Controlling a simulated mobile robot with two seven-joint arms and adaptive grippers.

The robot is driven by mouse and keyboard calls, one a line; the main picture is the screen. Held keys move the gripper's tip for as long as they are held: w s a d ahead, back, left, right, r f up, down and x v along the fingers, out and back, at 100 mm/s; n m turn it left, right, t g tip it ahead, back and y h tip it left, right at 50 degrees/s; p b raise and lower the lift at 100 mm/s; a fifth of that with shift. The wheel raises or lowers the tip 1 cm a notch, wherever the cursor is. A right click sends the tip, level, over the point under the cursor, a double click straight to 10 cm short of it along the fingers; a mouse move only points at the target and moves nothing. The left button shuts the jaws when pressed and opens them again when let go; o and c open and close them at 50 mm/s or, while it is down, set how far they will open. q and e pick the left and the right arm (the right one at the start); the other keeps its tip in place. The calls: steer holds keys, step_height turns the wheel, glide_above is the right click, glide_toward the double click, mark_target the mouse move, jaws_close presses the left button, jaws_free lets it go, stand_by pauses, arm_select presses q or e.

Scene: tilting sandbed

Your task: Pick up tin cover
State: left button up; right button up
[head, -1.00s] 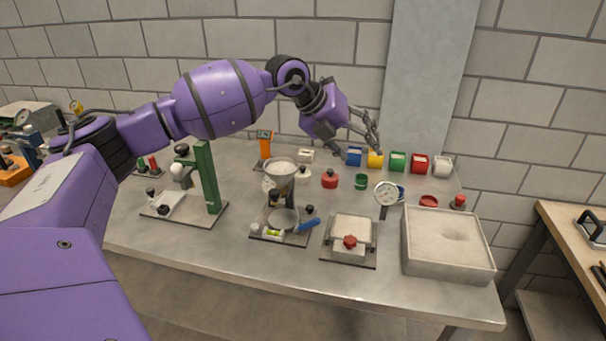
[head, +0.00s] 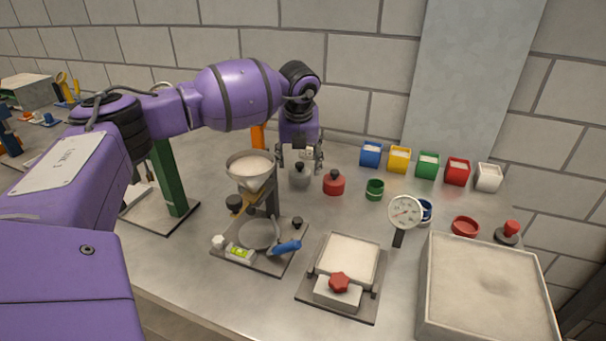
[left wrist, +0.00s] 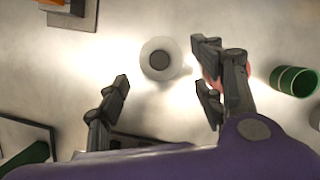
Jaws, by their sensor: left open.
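A pale round tin cover (head: 300,180) with a dark knob sits on the bench, below my left gripper (head: 301,164). In the left wrist view the cover (left wrist: 160,58) shows from above as a pale disc with a dark round knob, slightly beyond the gap between the fingertips. My left gripper (left wrist: 164,88) is open and empty, pointing down, with one finger to each side of the cover's line. I cannot tell if it touches the cover. My right gripper is in neither view.
A red knobbed container (head: 334,183) stands close to the right; one finger overlaps it in the wrist view. A green cup (head: 375,189) is further right. The funnel stand (head: 250,170) is close on the left. Several coloured bins line the back, including a blue bin (head: 371,155).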

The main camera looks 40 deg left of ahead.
mark_target(299, 166)
arm_select(q)
steer(key=x, duration=0.5)
steer(key=shift+w+a+f, duration=0.1)
steer(key=shift+a+f, duration=0.05)
steer(key=shift+a, duration=0.05)
steer(key=shift+c, duration=0.2)
steer(key=c, duration=1)
